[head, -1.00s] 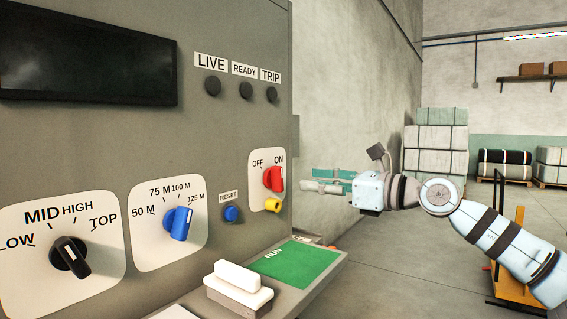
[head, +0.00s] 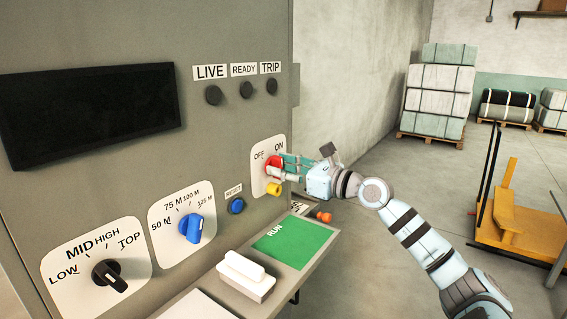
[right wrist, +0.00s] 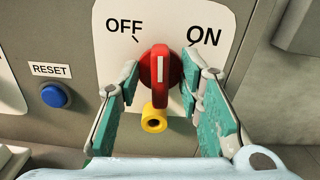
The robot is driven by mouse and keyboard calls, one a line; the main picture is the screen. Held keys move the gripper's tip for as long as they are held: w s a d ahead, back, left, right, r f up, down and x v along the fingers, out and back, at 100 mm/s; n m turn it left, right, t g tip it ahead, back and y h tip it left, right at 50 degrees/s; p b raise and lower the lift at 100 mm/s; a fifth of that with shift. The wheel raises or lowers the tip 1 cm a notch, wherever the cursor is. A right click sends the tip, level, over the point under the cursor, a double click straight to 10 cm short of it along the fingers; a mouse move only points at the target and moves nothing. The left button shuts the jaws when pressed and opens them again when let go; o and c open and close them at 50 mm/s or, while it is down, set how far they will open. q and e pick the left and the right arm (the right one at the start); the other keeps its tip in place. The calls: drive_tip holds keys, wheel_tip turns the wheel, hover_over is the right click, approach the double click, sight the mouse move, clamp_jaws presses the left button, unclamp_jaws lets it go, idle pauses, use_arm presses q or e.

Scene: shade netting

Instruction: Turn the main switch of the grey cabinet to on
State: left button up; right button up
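The main switch is a red rotary knob (head: 272,163) on a white plate (head: 257,172) on the grey cabinet (head: 230,120). In the right wrist view the red knob (right wrist: 160,80) stands with its white line nearly upright, between the OFF and ON marks. A yellow padlock-like piece (right wrist: 154,119) hangs just below it. My right gripper (head: 281,169) is at the switch, and its fingers partly hide the knob in the head view. In the right wrist view its fingers (right wrist: 166,78) are open, one on each side of the knob, with small gaps visible. My left gripper is not in view.
A blue RESET button (head: 236,205) is left of the switch. Blue (head: 192,228) and black (head: 109,274) selectors are further left. A ledge with a green RUN area (head: 296,243) and a white handle (head: 246,268) juts out below.

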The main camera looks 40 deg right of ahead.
clamp_jaws()
drive_tip(key=shift+d+r+m+p, duration=0.1)
drive_tip(key=shift+r+m+p, duration=0.05)
drive_tip(key=shift+m+p, duration=1)
drive_tip(key=m+p, duration=0.5)
drive_tip(key=shift+d+p, duration=0.1)
drive_tip(key=shift+p, duration=0.2)
drive_tip(key=shift+d+m+p, duration=0.1)
drive_tip(key=shift+m+p, duration=1.35)
drive_tip(key=shift+m, duration=0.1)
